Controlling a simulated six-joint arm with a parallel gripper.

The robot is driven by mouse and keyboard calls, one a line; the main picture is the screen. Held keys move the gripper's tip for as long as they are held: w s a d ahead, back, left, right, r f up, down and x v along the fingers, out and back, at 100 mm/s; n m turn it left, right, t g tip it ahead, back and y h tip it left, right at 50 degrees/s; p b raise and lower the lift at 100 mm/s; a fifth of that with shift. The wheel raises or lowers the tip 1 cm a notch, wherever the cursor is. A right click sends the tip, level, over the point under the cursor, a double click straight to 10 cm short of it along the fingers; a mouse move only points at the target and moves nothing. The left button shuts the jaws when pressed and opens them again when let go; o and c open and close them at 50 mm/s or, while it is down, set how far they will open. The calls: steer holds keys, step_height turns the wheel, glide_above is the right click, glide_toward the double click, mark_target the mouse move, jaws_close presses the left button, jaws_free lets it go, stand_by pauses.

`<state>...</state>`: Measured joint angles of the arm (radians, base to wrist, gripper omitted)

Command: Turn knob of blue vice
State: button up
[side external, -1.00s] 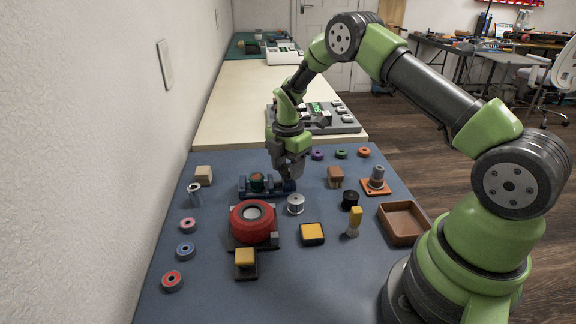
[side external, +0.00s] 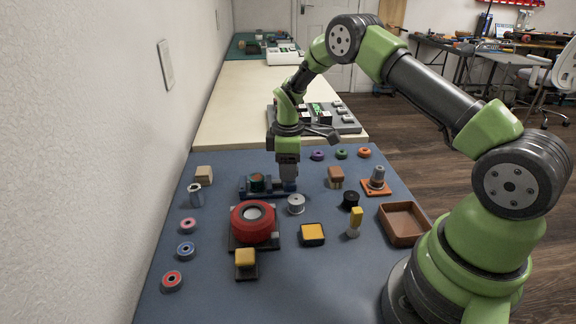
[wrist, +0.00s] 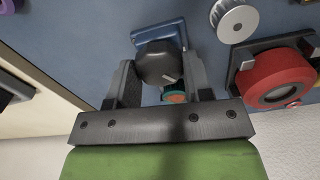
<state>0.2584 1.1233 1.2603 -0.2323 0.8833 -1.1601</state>
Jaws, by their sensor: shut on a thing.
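The blue vice (side external: 250,192) sits near the far edge of the blue mat in the side view. A round orange-and-green piece (side external: 257,181) stands in it; part of it also shows in the wrist view (wrist: 174,97). My gripper (side external: 289,184) points straight down at the vice's right end. In the wrist view, the two fingers of my gripper (wrist: 160,78) are on either side of the vice's dark round knob (wrist: 158,64), shut on it. A pale mark shows on the knob's face. In the side view my fingers hide the knob.
A large red round device (side external: 254,223) and a silver spool (side external: 296,204) stand close in front of the vice. A brown block (side external: 335,177) is to the right. A grey board unit (side external: 340,122) lies on the cream table behind.

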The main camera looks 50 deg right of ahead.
steer(key=m, duration=0.5)
steer(key=shift+m, duration=0.3)
steer(key=m, duration=0.6)
steer(key=shift+d, duration=0.15)
steer(key=m, duration=0.6)
steer(key=shift+m, duration=0.3)
steer(key=m, duration=0.5)
steer(key=shift+d+m, duration=0.1)
steer(key=shift+m, duration=0.3)
steer(key=o, duration=0.9)
steer(key=shift+s, duration=0.1)
steer(key=shift+r, duration=0.1)
step_height(320, 180, up, 10)
steer(key=shift+f, duration=0.1)
